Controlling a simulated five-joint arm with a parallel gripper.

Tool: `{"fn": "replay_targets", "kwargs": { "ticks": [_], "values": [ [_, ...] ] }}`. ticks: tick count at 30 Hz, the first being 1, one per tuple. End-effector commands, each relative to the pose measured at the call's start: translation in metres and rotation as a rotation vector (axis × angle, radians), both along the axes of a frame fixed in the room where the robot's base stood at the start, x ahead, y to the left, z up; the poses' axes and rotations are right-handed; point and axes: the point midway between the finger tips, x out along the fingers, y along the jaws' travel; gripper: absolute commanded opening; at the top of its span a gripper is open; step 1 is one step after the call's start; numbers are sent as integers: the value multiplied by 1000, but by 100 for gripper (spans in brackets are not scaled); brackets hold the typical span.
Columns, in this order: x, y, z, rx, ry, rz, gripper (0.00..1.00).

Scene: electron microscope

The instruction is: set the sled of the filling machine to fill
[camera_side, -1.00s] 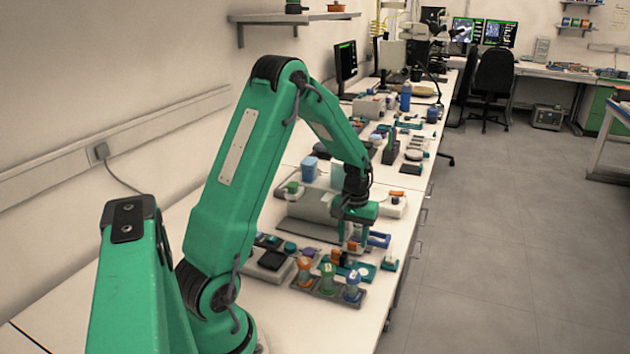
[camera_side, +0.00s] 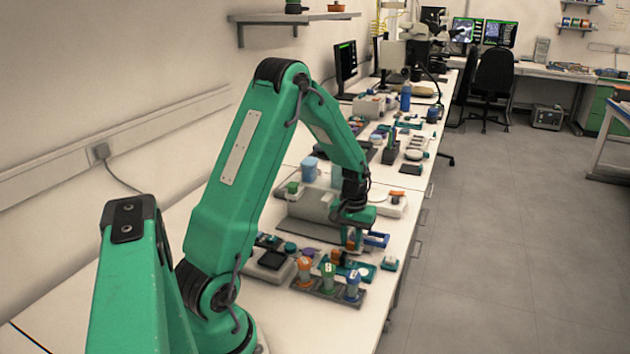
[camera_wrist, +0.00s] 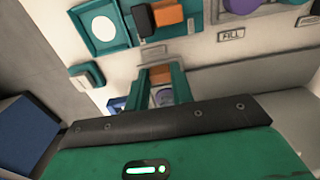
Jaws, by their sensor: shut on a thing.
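My gripper (camera_side: 352,240) reaches down at the front of the grey filling machine (camera_side: 312,205) in the side view. In the wrist view its teal fingers (camera_wrist: 162,86) are shut on a small orange block (camera_wrist: 160,75). The block looks like the sled's grip, but the sled's body is mostly hidden by my gripper. A FILL label (camera_wrist: 231,35) lies on the pale surface to the upper right of the fingers. A smaller label (camera_wrist: 153,51) is just above them.
A teal square plate with a white disc (camera_wrist: 103,27) lies at the upper left of the wrist view. A dark and orange block (camera_wrist: 168,12) is beside it. A blue handled part (camera_side: 377,240) is close right of my gripper. A rack of coloured cups (camera_side: 328,290) stands in front.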

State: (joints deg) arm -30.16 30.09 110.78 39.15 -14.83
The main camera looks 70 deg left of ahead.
Motion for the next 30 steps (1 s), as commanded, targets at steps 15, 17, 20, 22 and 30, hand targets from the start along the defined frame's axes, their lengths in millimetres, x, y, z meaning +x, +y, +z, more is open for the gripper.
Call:
{"fn": "replay_targets", "kwargs": {
  "ticks": [15, 17, 20, 22, 30],
  "values": [
    [-33, 33, 1, 1, -1, 0, 0],
    [-32, 33, 1, 1, -1, 0, 0],
    [-32, 33, 1, 1, -1, 0, 0],
    [-32, 33, 1, 1, -1, 0, 33],
    [-32, 33, 0, 1, -1, 0, 45]
  ]
}}
